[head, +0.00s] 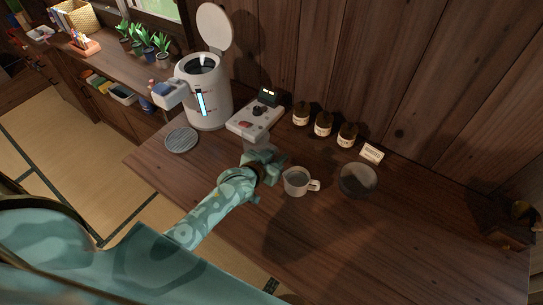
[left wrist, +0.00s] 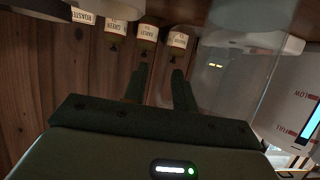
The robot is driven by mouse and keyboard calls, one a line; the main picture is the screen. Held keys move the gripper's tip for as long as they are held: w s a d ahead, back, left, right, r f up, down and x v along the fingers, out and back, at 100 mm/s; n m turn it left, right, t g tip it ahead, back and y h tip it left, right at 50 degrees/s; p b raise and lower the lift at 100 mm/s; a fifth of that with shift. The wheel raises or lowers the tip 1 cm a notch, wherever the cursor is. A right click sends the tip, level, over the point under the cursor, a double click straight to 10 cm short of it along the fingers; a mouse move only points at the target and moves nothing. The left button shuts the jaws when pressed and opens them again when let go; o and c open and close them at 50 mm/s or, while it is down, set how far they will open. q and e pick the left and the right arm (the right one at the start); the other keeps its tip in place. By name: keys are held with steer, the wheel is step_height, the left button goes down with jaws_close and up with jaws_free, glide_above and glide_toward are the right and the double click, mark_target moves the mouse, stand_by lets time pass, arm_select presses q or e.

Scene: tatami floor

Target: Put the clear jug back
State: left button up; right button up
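A clear, see-through body that looks like the jug (head: 258,147) shows just below the front of the white appliance with a dark display (head: 249,124). My left gripper (head: 270,163) is right in front of it and hides part of it. In the left wrist view a large clear, see-through shape (left wrist: 243,82) stands to the right of the fingers, apart from them. The left gripper's two fingers (left wrist: 158,80) are spread, with nothing seen between them. I cannot tell whether the jug rests on the counter. My right gripper is not in view.
A white mug (head: 296,182) and a dark glass bowl (head: 357,181) stand right of the gripper. Several labelled jars (head: 323,125) line the wall. A white dispenser with raised lid (head: 205,98) and a round grey mat (head: 181,140) are at the left. The front right counter is clear.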

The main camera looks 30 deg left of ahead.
arm_select(q)
steer(key=p+v, duration=0.2)
steer(key=v, duration=1)
steer(key=shift+p, duration=0.35)
